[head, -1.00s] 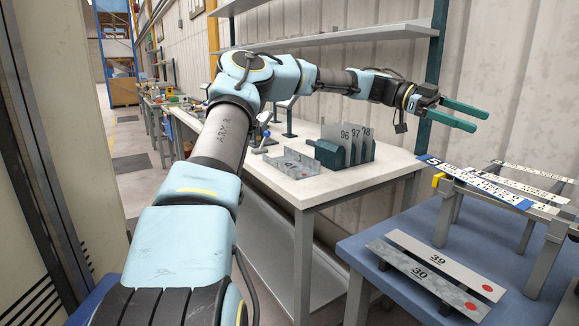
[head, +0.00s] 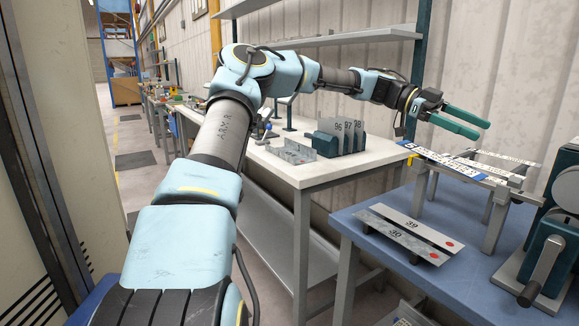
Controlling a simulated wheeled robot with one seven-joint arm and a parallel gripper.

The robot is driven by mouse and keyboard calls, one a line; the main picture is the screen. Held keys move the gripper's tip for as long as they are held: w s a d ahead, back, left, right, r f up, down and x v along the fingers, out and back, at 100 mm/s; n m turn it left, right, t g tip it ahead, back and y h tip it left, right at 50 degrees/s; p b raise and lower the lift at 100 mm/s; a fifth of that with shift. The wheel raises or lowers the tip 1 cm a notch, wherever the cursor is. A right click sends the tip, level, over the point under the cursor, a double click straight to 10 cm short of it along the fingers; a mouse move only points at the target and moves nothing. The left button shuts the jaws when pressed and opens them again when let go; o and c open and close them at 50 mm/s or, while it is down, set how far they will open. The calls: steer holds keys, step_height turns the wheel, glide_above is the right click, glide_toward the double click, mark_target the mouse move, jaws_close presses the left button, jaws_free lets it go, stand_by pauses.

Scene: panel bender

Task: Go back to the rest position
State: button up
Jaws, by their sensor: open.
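My arm reaches from the lower left up and across to the right in the head view. My gripper (head: 462,120) is at its end, with two green fingers spread apart and nothing between them. It is in the air, above and behind the rack of labelled strips on the blue table. No part of it visibly touches anything.
A white workbench (head: 290,170) holds upright plates (head: 347,137) in a dark green stand. A blue table (head: 370,232) bears plates 39 and 30 (head: 407,232), a raised rack (head: 470,165) and a teal machine (head: 552,245) at right. Shelves (head: 330,40) hang behind my arm.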

steer(key=a+f+n+t+y, duration=0.1)
steer(key=a+f+n+t, duration=0.1)
steer(key=f, duration=0.3)
steer(key=s+a+f+n+t+y, duration=0.1)
steer(key=a+f+n+y, duration=0.1)
steer(key=a+f+n, duration=0.2)
steer(key=s+a+f+n+t+y, duration=0.1)
steer(key=a+f+n+t, duration=0.1)
steer(key=f, duration=0.5)
steer(key=shift+s+a+f+n+t+y, duration=0.15)
steer(key=shift+a+f+n+t+y, duration=0.15)
steer(key=shift+a+n, duration=0.35)
steer(key=s+a+f+n+t+y, duration=0.1)
steer(key=a+n+t, duration=0.1)
steer(key=a+n, duration=0.4)
steer(key=s+a+f+n+t+y, duration=0.2)
steer(key=a+n, duration=0.4)
steer(key=a, duration=1.1)
steer(key=s+a+f+n+t+y, duration=0.1)
steer(key=a+n, duration=0.5)
steer(key=a, duration=0.6)
steer(key=shift+s+f+t+y+p, duration=0.2)
steer(key=shift+s+t+y+p, duration=0.35)
steer(key=shift+t, duration=0.35)
steer(key=shift+w, duration=0.1)
